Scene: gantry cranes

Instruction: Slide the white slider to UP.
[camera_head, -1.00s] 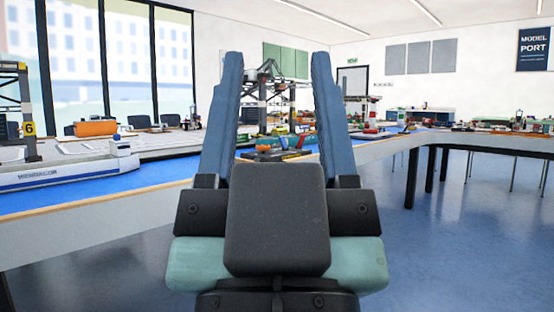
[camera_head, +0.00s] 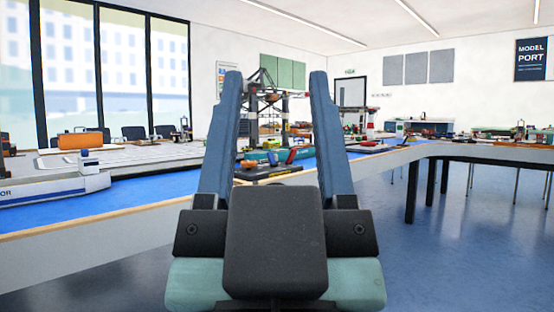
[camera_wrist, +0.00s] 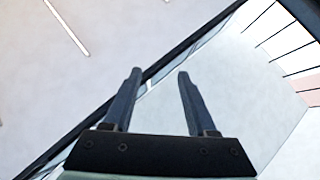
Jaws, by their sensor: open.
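My gripper (camera_head: 275,80) is open and empty, its two blue fingers pointing up in front of the head view. In the wrist view my gripper (camera_wrist: 158,75) points toward the ceiling and wall, with nothing between the fingers. A dark control box (camera_head: 268,170) lies on the table's near edge, seen between the fingers, with small red and blue parts by it. I cannot make out a white slider or an UP mark at this distance. A gantry crane model (camera_head: 284,105) stands behind the box, partly hidden by the fingers.
A long blue-topped table (camera_head: 150,188) runs from the left into the distance. A white model ship (camera_head: 50,187) sits on it at the left, with an orange container (camera_head: 80,141) behind. Open blue floor (camera_head: 455,240) lies to the right, below another table (camera_head: 470,150).

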